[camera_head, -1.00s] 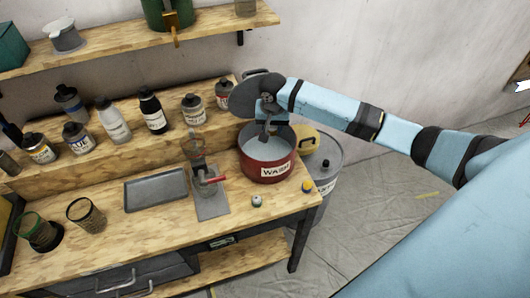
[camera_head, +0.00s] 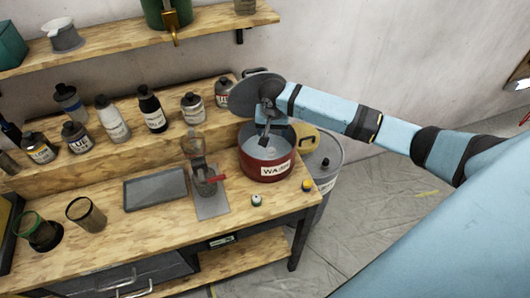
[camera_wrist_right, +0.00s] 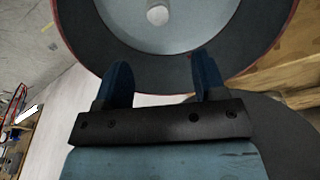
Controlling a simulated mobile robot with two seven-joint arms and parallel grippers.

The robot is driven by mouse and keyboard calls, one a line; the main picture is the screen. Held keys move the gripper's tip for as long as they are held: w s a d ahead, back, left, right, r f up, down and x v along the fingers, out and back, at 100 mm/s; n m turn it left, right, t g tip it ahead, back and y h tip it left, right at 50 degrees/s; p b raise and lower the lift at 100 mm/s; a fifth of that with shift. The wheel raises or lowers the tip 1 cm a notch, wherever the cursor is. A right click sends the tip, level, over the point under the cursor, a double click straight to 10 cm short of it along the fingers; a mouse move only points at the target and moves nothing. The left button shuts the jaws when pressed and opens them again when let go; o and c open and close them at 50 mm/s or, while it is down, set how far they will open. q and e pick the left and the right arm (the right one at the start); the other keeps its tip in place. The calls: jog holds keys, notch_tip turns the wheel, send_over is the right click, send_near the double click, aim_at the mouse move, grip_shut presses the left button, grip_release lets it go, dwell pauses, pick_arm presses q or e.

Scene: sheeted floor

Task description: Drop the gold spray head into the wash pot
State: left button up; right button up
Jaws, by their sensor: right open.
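The red wash pot (camera_head: 266,171), labelled WASH, stands at the right end of the bench. My right gripper (camera_head: 264,143) is over the pot's mouth, pointing down. In the right wrist view its two fingers (camera_wrist_right: 160,85) are apart with nothing between them. Beyond them is the pot's pale inside (camera_wrist_right: 125,25), with a small whitish round piece (camera_wrist_right: 157,13) in it. A small gold-yellow-topped piece (camera_head: 307,185) stands on the bench's front right corner. A small pale-topped piece (camera_head: 256,200) stands left of it. My left gripper is out of view.
Several bottles (camera_head: 152,112) line the raised shelf behind.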

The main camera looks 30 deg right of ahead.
notch_tip(320, 180, up, 14)
jog(key=s+a+b, duration=0.1)
jog(key=b, duration=0.1)
jog(key=shift+s+f, duration=0.2)
jog(key=shift+s, duration=0.1)
jog(key=shift+a, duration=0.1)
